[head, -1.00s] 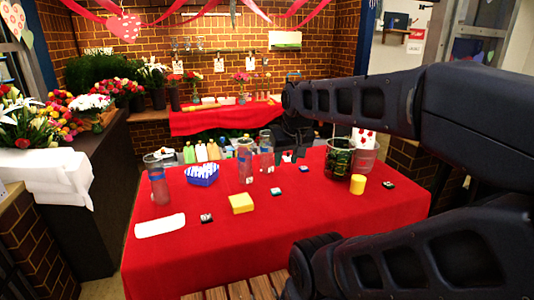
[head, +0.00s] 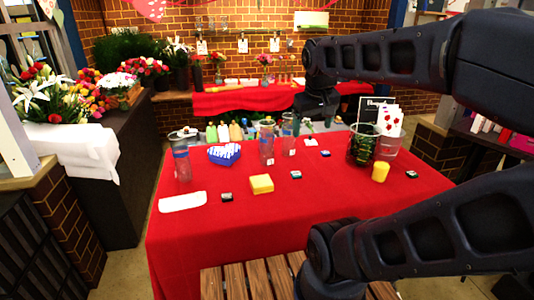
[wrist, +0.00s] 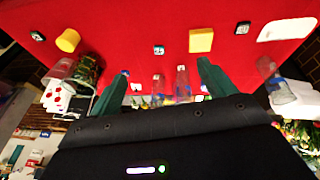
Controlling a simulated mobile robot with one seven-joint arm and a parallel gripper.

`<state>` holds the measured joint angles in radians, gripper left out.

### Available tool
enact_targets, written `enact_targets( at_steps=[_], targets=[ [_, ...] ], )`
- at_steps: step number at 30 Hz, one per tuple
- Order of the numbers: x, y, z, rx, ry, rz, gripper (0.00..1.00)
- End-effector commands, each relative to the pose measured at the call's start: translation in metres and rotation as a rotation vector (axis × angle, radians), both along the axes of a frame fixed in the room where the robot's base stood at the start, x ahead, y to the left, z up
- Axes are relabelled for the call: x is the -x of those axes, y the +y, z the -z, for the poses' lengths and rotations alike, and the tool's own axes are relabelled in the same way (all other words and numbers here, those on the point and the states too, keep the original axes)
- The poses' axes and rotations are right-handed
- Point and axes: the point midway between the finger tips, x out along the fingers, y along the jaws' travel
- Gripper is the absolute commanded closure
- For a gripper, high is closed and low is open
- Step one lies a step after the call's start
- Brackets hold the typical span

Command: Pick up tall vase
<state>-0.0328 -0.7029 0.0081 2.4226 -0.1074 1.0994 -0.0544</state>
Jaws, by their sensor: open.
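Three clear glass vases with blue bands stand upright on the red table. One vase (head: 181,162) is at the left, one vase (head: 266,150) is near the middle, and one vase (head: 288,128) is just behind it to the right. I cannot tell for certain which is the tall vase. My gripper (wrist: 162,68) shows in the wrist view with its two green fingers spread and nothing between the tips. Two vases (wrist: 182,84) appear beyond the gap, apart from the fingers, and the left vase (wrist: 280,90) appears at the right. In the head view the gripper's fingers are not clear.
The red table (head: 230,230) also holds a blue-white heart box (head: 224,154), a yellow block (head: 261,184), a white tray (head: 183,201), a yellow cylinder (head: 380,171), a dark glass container (head: 362,148) and small dark squares. Slatted wood (head: 240,283) lies at the near edge. The front cloth is mostly clear.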

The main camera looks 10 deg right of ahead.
Motion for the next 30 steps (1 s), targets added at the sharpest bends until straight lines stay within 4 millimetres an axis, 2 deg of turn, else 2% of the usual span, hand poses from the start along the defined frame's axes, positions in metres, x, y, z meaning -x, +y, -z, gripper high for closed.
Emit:
enact_targets(
  at_steps=[8,18,25,30],
  targets=[
    [-0.029,-0.015,0.009,0.265,0.164,-0.213,0.18],
    [-0.094,-0.026,0.008,0.727,0.43,-0.579,0.18],
    [-0.15,-0.011,0.0,1.048,0.597,-0.81,0.18],
    [-0.195,0.017,-0.004,1.295,0.71,-0.962,0.18]
  ],
)
